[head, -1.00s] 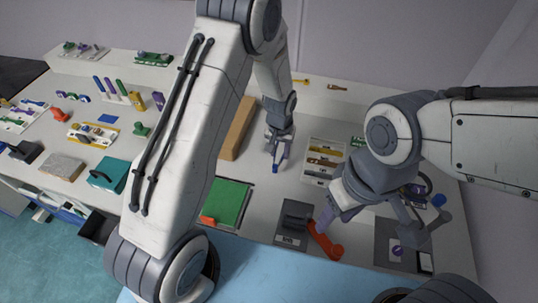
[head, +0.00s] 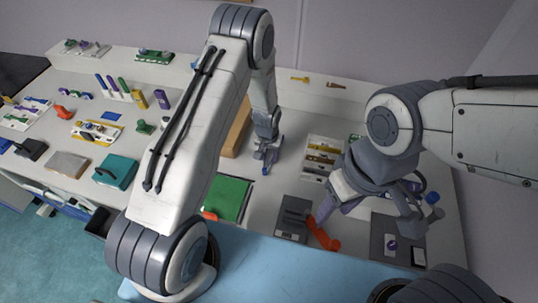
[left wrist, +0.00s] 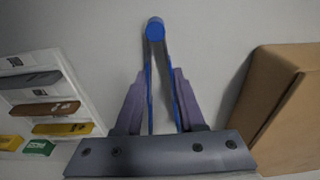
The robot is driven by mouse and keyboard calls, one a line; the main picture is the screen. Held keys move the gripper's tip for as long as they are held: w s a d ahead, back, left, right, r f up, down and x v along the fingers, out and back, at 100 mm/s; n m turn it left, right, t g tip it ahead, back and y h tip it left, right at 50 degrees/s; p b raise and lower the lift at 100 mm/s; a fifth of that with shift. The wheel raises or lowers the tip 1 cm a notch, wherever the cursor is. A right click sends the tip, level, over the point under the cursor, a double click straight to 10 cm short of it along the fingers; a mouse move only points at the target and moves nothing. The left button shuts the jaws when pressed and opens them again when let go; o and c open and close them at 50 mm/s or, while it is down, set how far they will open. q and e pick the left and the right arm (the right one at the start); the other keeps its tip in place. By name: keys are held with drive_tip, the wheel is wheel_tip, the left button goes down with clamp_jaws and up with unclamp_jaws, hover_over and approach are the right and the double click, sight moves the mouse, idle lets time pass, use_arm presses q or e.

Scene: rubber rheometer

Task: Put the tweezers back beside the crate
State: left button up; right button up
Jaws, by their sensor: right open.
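The tweezers are a narrow V of blue and grey with a round blue end (left wrist: 155,28). In the left wrist view their legs run back between the purple fingers of my left gripper (left wrist: 155,85), which is shut on them. In the head view my left gripper (head: 267,158) points down over the pale bench, right of a long brown box, probably the crate (head: 237,132). This box also shows at the right of the left wrist view (left wrist: 295,115), apart from the tweezers. My right gripper (head: 336,210) is open near an orange-red handled thing (head: 324,236); its grip area is partly hidden.
A white rack (head: 309,172) with coloured pieces stands right of my left gripper. A green mat (head: 229,197) and a dark grey device (head: 292,220) lie nearer the front edge. Bare bench lies between the box and rack.

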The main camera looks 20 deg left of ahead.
use_arm(q)
drive_tip(key=o, duration=0.6)
drive_tip(key=shift+f, duration=0.1)
drive_tip(key=shift+c, duration=0.2)
wheel_tip(320, 180, up, 12)
drive_tip(key=s+b, duration=0.1)
drive_tip(key=b, duration=0.2)
drive_tip(key=s+d+r+m, duration=0.3)
drive_tip(key=s+d+r, duration=0.5)
drive_tip(key=s+r, duration=0.1)
drive_tip(key=s+d+r+m+b, duration=0.1)
drive_tip(key=s+r+m, duration=0.1)
drive_tip(key=s, duration=0.7)
drive_tip(key=s+d+r+m+g+h+b, duration=0.1)
drive_tip(key=s+r+m, duration=0.1)
drive_tip(key=s, duration=0.8)
drive_tip(key=shift+s+r, duration=0.15)
drive_tip(key=shift+r, duration=0.45)
